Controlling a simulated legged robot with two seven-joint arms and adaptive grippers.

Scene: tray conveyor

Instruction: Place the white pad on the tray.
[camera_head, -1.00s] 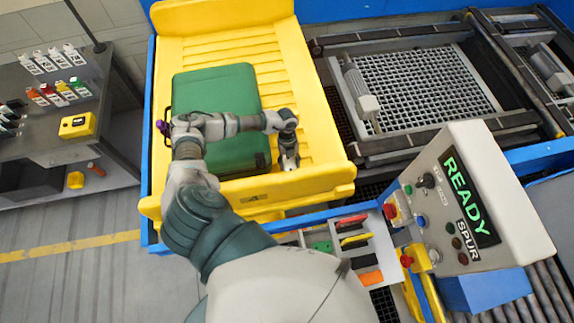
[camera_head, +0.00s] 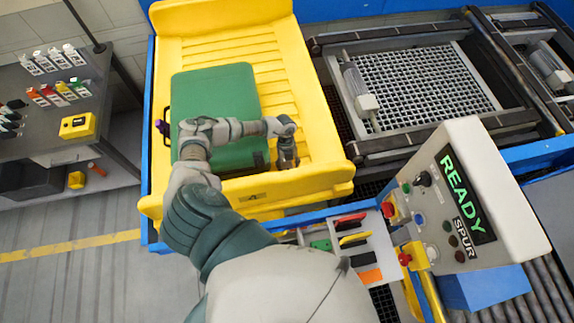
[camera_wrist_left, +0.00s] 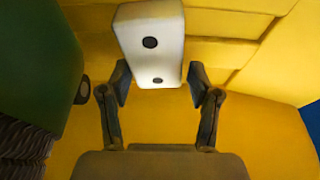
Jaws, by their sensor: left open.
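The yellow tray (camera_head: 213,19) holds a green case (camera_head: 215,88) with a dark handle. My left gripper (camera_head: 287,162) is over the right part of the tray, just right of the case, pointing down. In the left wrist view the white pad (camera_wrist_left: 151,40), a block with two black dots, lies against the yellow ribbed tray (camera_wrist_left: 245,122). The near end of the pad is between the open fingers of the left gripper (camera_wrist_left: 159,84), with small gaps at its sides. In the head view the pad is hidden by the gripper. My right gripper is not in view.
The green case (camera_wrist_left: 35,75) is close on the left in the left wrist view. A control box (camera_head: 470,190) reading READY and SPUR stands at the right. A rack of coloured items (camera_head: 355,245) sits before the tray. A grey workbench (camera_head: 60,110) is at the left.

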